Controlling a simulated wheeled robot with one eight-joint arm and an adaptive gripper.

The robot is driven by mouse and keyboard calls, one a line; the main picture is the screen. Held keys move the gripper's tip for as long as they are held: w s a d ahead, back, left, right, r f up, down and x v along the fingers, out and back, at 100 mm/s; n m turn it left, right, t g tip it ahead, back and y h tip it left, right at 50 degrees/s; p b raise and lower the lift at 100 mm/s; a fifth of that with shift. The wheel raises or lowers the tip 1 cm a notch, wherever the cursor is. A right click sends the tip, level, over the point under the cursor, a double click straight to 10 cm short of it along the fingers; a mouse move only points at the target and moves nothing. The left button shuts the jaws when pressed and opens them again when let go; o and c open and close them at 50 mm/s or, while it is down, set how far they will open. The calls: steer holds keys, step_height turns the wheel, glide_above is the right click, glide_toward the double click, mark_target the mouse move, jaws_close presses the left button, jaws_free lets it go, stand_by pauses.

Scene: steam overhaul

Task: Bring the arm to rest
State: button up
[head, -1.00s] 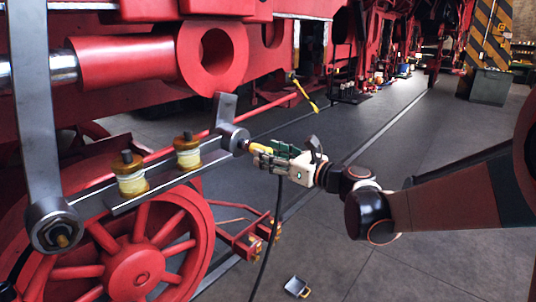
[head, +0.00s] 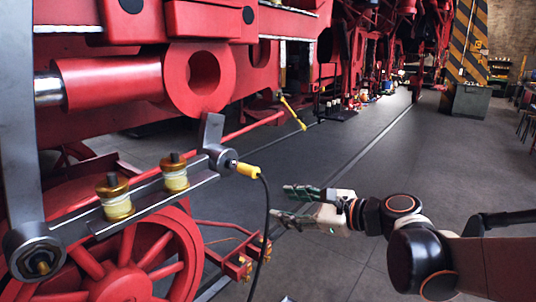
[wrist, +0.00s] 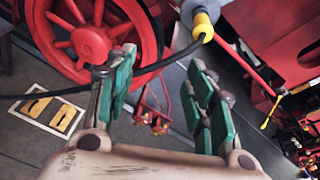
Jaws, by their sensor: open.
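My gripper (head: 285,204) is open and empty, with its green-padded fingers spread apart. It is in the middle of the head view, to the right of and a little below a yellow plug (head: 248,170) with a black cable (head: 266,215) hanging from it. The plug sits at the end of a grey metal rod joint (head: 222,160). In the wrist view the open fingers (wrist: 160,85) show, with the yellow plug (wrist: 202,27) beyond them at the upper right. The fingers look apart from the plug.
A red locomotive with a spoked wheel (head: 125,270) and brass-coloured cups (head: 115,197) fills the left. The grey floor (head: 400,150) to the right is largely clear. A striped pillar (head: 468,55) stands at the back right. A tray with yellow pieces (wrist: 48,110) lies on the floor.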

steer(key=s+d+f+n+h, duration=0.3)
steer(key=s+d+n+h, duration=0.1)
steer(key=s+n, duration=0.2)
steer(key=s+d+f+n+g+h, duration=0.1)
steer(key=s+d+f+n+h, duration=0.2)
steer(key=s+d+n, duration=0.2)
steer(key=s+d+f+n+g+h, duration=0.1)
steer(key=s+d+f+n+h, duration=0.2)
steer(key=s+n, duration=0.6)
steer(key=shift+s+d+f+h, duration=0.25)
steer(key=shift+s+d+h, duration=0.3)
steer(key=shift+d+h, duration=0.3)
